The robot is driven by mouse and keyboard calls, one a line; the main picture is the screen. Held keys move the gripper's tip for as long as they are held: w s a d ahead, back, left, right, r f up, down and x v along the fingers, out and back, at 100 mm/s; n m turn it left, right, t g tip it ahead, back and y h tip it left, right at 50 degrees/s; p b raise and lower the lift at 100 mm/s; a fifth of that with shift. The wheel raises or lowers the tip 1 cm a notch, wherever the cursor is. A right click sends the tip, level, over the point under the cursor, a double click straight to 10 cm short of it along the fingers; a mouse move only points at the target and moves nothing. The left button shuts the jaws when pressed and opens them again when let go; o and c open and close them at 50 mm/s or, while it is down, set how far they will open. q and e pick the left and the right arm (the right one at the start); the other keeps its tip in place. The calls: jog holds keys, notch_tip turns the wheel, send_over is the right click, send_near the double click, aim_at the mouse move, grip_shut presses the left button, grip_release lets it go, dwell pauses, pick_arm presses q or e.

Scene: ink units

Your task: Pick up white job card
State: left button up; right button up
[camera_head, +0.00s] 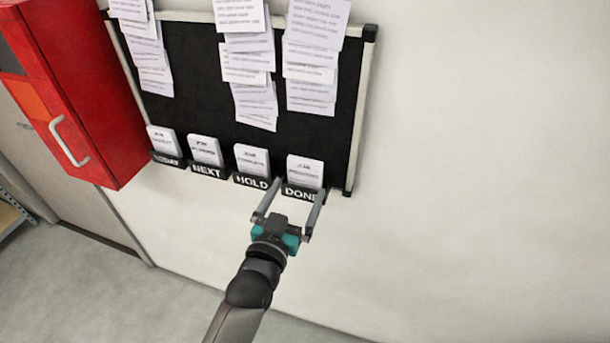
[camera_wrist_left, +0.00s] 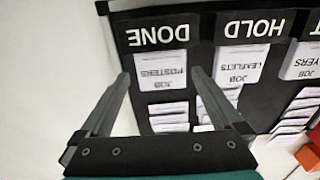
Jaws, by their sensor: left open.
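Several white job cards stand in black labelled pockets along the bottom of a black board. The card in the DONE pocket (camera_head: 305,171) reads JOB POSTERS in the upside-down left wrist view (camera_wrist_left: 162,77). The HOLD pocket's card (camera_head: 252,159) reads JOB LEAFLETS in the wrist view (camera_wrist_left: 240,66). My left gripper (camera_head: 298,187) is open and empty, with its fingertips in front of the DONE pocket. In the wrist view, its fingers (camera_wrist_left: 160,73) appear on either side of the DONE card, not closed on it. My right gripper is not in view.
The board (camera_head: 190,70) hangs on a white wall, with rows of printed sheets (camera_head: 312,60) pinned above the pockets. The NEXT pocket's card (camera_head: 206,150) stands further left. A red cabinet (camera_head: 85,90) juts out at the left. The wall right of the board is bare.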

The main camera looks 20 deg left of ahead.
aim_at(304, 177)
pick_arm(q)
jog(key=shift+w+p, duration=0.3)
jog(key=shift+w, duration=2.7)
jog(key=shift+r, duration=0.1)
jog(key=c, duration=1)
